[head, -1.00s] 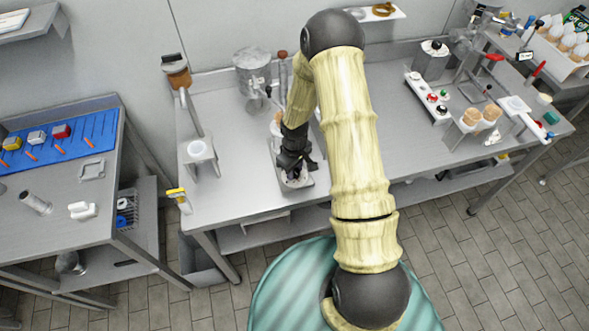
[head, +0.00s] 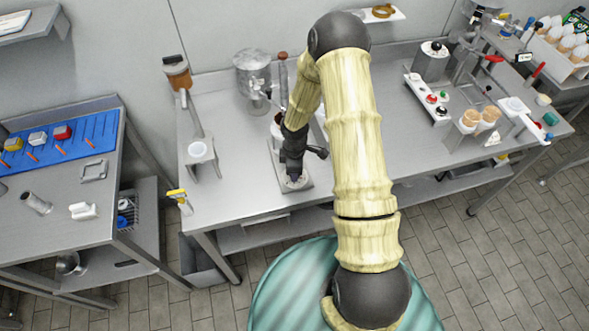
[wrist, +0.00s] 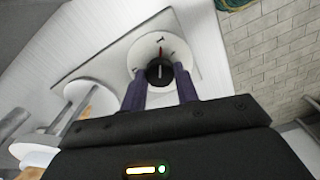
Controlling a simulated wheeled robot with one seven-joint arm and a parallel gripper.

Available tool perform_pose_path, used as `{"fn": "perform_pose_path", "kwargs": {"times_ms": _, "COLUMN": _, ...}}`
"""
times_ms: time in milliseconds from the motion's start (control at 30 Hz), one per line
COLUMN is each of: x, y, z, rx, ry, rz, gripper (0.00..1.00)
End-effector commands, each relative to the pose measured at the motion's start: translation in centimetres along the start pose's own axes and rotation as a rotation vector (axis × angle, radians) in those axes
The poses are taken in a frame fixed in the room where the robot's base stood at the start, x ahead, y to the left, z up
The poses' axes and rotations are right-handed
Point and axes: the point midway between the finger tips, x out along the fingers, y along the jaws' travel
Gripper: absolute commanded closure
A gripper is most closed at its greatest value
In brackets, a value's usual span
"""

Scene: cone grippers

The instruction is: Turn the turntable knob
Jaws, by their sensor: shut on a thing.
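The turntable knob (wrist: 160,72) is a small black knob on a white round dial (wrist: 148,50) with a red mark and dark ticks, seen in the wrist view. The dial sits on a pale flat base plate (wrist: 188,22). My gripper (wrist: 162,80) has its two dark fingers on either side of the knob and is shut on it. In the head view my gripper (head: 293,174) points down onto the dial at the front of the middle table; it hides the knob there.
A white strip with coloured buttons (head: 431,97) is to the right. The table's front edge is close to the dial.

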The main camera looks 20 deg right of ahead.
Motion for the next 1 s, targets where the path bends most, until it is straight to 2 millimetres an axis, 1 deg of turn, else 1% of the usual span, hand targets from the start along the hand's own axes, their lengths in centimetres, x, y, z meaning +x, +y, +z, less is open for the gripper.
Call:
{"fn": "perform_pose_path", "kwargs": {"times_ms": 400, "x": -0.1, "y": 0.2, "z": 0.1, "rx": -0.009, "ry": -0.001, "rz": 0.003, "gripper": 0.92}}
{"fn": "perform_pose_path", "kwargs": {"times_ms": 433, "x": -0.1, "y": 0.2, "z": 0.1, "rx": -0.009, "ry": -0.001, "rz": 0.003, "gripper": 0.68}}
{"fn": "perform_pose_path", "kwargs": {"times_ms": 533, "x": -0.1, "y": 0.1, "z": 0.1, "rx": -0.009, "ry": -0.001, "rz": 0.003, "gripper": 0.48}}
{"fn": "perform_pose_path", "kwargs": {"times_ms": 833, "x": -0.1, "y": 0.1, "z": 0.0, "rx": -0.009, "ry": 0.000, "rz": 0.002, "gripper": 0.48}}
{"fn": "perform_pose_path", "kwargs": {"times_ms": 1000, "x": -1.0, "y": 0.1, "z": 0.0, "rx": -0.009, "ry": 0.001, "rz": 0.004, "gripper": 0.48}}
